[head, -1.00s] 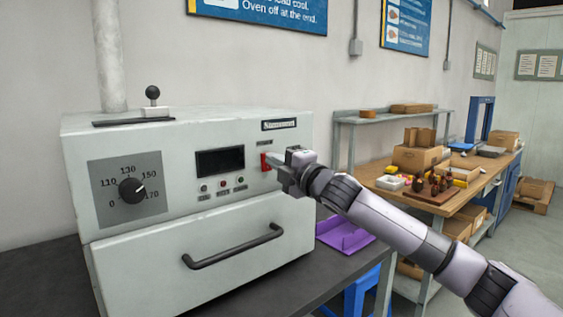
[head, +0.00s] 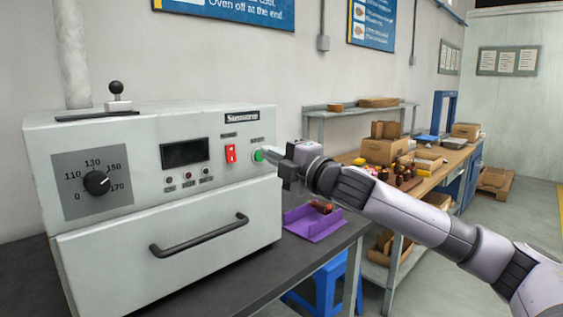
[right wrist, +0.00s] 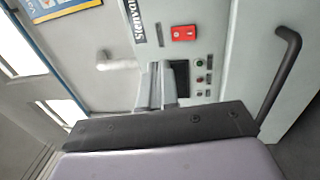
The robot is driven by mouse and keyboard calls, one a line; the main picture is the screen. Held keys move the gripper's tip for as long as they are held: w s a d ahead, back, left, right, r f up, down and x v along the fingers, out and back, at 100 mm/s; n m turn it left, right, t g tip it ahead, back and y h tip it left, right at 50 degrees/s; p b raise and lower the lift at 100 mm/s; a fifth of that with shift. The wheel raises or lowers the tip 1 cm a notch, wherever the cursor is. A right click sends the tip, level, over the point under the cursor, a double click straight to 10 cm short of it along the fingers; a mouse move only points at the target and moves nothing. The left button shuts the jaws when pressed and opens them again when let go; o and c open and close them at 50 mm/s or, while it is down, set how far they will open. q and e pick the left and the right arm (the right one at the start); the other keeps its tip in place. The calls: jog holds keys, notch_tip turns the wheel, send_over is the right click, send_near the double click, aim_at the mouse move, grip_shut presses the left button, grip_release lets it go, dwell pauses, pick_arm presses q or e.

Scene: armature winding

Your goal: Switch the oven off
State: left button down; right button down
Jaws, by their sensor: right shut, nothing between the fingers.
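The oven (head: 130,228) is a pale grey box with a drawer-like door and a dark bar handle. Its front panel has a red rocker switch (head: 230,153), a green button (head: 258,155), a dark blank display (head: 185,153) and a dial (head: 97,183). My right gripper (head: 272,155) is shut and empty. Its tips are at the green button, to the right of the red switch and apart from it; whether they touch the button I cannot tell. The right wrist view also shows the red switch (right wrist: 184,33) and the gripper fingers (right wrist: 161,85). My left gripper is not in view.
A purple tray (head: 314,225) with small reddish-brown parts sits on the dark table right of the oven. A workbench (head: 455,160) with cardboard boxes stands further back. A blue stool (head: 320,285) stands below the table. The space before the oven is clear.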

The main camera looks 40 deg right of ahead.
jog(key=shift+s+d+r+b, duration=0.1)
jog(key=shift+s+b, duration=0.25)
jog(key=shift+s, duration=0.75)
jog(key=s+a+f+m+g+y+p, duration=0.15)
jog(key=a+f, duration=0.25)
jog(key=f, duration=0.6)
jog(key=s+a+f+m+g, duration=0.1)
jog(key=a+f+m+g, duration=0.2)
jog(key=f, duration=0.7)
jog(key=s+a+f+m+y+p, duration=0.1)
jog(key=a+f+m, duration=0.3)
jog(key=f, duration=0.6)
jog(key=s+a+f+m+g+h, duration=0.1)
jog(key=s+a+f+m, duration=0.3)
jog(key=s+f, duration=0.5)
jog(key=s+a+f+m+g+h+p, duration=0.1)
jog(key=s+a+f+m+g, duration=0.2)
jog(key=s+f, duration=0.6)
jog(key=s+a+m, duration=0.1)
jog(key=s+a, duration=0.1)
jog(key=s, duration=0.1)
jog(key=shift+f, duration=0.25)
jog(key=shift+g, duration=0.25)
